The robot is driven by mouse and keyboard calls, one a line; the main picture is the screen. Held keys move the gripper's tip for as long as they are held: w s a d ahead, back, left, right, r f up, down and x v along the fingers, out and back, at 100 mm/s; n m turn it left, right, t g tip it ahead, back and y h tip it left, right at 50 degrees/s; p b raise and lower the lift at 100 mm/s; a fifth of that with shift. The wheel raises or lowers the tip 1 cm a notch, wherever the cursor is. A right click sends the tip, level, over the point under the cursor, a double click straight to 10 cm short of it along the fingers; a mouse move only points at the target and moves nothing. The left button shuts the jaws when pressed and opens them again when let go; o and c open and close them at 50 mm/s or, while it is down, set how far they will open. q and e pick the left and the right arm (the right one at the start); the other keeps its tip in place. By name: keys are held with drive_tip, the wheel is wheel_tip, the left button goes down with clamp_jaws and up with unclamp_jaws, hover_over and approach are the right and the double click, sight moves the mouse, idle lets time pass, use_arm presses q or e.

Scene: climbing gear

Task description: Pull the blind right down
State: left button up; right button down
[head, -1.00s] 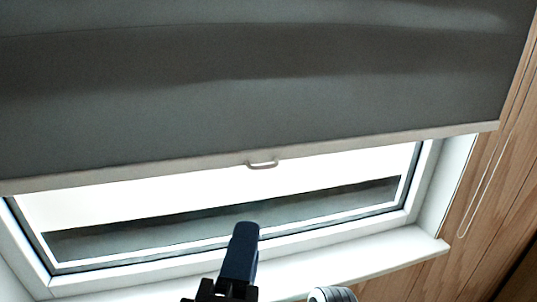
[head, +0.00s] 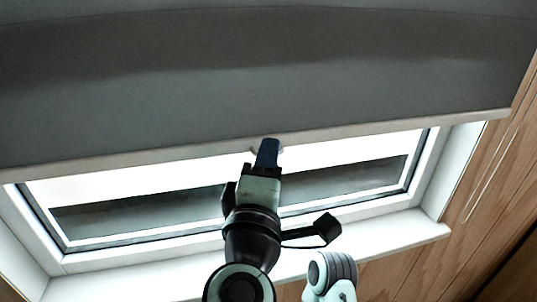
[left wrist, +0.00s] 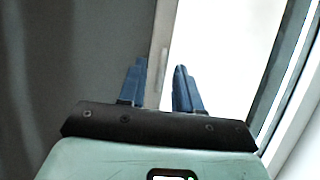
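The grey blind (head: 130,95) covers the upper part of the window, with its pale bottom bar (head: 400,126) across the opening. Glass shows below the bar. The small pull handle (head: 282,149) at the middle of the bar is mostly hidden behind my left gripper (head: 268,152) in the head view. In the left wrist view, the two blue fingers of my left gripper (left wrist: 162,78) are apart. The bar (left wrist: 156,60) and the small handle (left wrist: 163,57) show between and beyond the fingertips. I cannot tell whether they touch the handle. My right gripper is not in view.
The white window frame (head: 432,165) and sill (head: 400,233) lie below and behind the bar. A wood-panelled wall (head: 480,215) with a hanging looped cord (head: 487,180) is at the right. The space just below the blind is clear apart from my arm.

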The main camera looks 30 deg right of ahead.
use_arm(q)
drive_tip(key=shift+w+d, duration=0.15)
drive_tip(key=shift+w, duration=0.1)
clamp_jaws()
idle(1.4)
